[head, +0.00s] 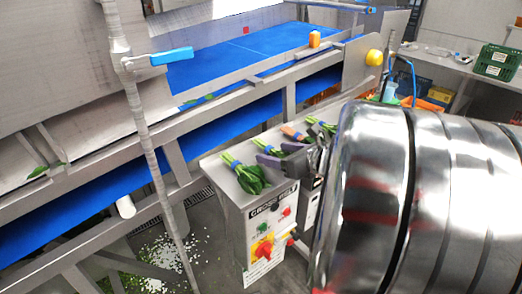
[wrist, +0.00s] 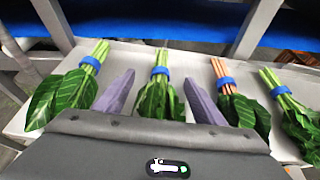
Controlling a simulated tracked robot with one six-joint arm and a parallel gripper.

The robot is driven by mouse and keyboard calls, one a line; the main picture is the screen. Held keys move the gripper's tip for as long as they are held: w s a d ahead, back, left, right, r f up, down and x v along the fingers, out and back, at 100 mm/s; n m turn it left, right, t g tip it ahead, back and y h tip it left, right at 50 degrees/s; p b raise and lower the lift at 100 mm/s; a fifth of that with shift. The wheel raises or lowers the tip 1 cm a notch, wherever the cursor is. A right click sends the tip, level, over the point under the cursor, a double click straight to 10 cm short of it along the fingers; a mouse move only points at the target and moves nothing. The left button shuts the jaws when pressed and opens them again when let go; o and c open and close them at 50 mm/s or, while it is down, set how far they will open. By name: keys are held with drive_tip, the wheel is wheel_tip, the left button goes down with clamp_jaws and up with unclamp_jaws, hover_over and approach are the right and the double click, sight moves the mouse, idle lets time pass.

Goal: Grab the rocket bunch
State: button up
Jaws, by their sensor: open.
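Several leafy bunches with blue bands lie in a row on a metal top. Which one is the rocket cannot be told for sure. In the wrist view a green-stalked bunch (wrist: 157,98) lies between the purple fingers of my open gripper (wrist: 159,80), apart from both. Another green-stalked bunch (wrist: 68,92) is at left; it also shows in the head view (head: 250,178). A bunch with orange-pink stalks (wrist: 245,108) is right of the right finger, and a green-stalked bunch (wrist: 285,100) is at far right. In the head view my gripper (head: 281,154) partly hides the middle bunches.
The metal top (wrist: 130,50) stands above a control box with a red knob (head: 263,249). A blue conveyor belt (head: 235,55) runs behind, with a metal frame rail (head: 240,108) in front. A thin upright pipe with a blue handle (head: 172,56) stands at left. A green crate (head: 497,62) is far right.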

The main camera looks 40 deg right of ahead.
sight(277, 151)
drive_tip(key=shift+c, duration=0.5)
drive_tip(key=c, duration=0.9)
drive_tip(key=shift+c, duration=0.3)
wheel_tip(277, 151, up, 10)
